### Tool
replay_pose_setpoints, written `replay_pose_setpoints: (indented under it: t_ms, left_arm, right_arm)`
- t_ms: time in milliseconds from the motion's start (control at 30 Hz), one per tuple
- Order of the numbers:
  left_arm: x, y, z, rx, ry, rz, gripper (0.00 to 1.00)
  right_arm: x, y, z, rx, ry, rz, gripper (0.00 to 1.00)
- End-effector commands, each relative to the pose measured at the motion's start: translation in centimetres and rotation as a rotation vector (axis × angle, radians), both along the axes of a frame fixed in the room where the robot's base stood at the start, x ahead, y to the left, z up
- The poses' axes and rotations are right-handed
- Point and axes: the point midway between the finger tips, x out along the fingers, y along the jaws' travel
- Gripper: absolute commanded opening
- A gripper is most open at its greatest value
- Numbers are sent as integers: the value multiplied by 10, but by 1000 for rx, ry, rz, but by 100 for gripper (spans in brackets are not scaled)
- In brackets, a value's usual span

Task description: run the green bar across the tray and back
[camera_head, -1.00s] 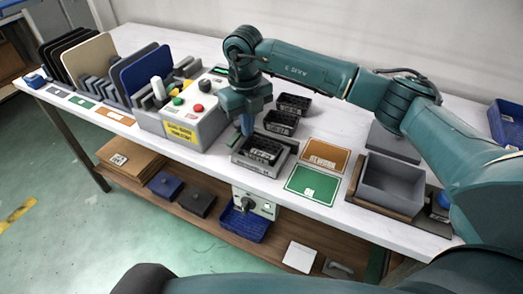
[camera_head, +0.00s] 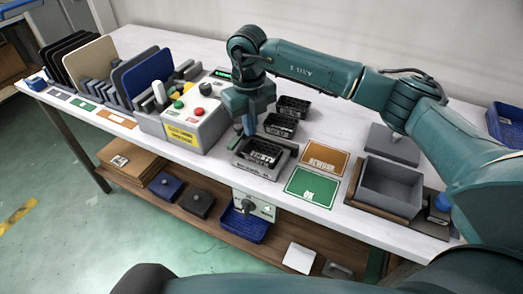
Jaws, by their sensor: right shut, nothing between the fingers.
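A black tray (camera_head: 265,152) with small parts in it sits in a grey holder (camera_head: 258,169) near the front edge of the white table. A small dark green piece (camera_head: 237,129), which looks like the green bar, shows at the tray's left end, partly hidden by my gripper. I cannot tell whether the fingertips touch the bar or the tray. My left gripper is not in view.
A grey control box (camera_head: 205,128) with coloured buttons stands close on the left. Two black trays (camera_head: 287,116) lie behind. A green card (camera_head: 312,187), an orange card (camera_head: 325,160) and an open grey bin (camera_head: 390,187) are to the right. Panels stand in racks (camera_head: 101,82) at far left.

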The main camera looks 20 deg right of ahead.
Motion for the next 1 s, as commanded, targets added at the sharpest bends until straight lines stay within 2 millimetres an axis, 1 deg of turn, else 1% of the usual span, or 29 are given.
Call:
replay_pose_setpoints:
  t_ms: [33,600,733,1000]
  left_arm:
    - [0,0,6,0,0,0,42]
    - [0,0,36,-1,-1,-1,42]
    - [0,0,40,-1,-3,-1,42]
    - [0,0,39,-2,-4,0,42]
  right_arm:
    - [0,0,8,0,-1,0,0]
    - [0,0,54,0,-1,-1,0]
    - [0,0,58,0,0,-1,0]
    - [0,0,57,0,0,-1,0]
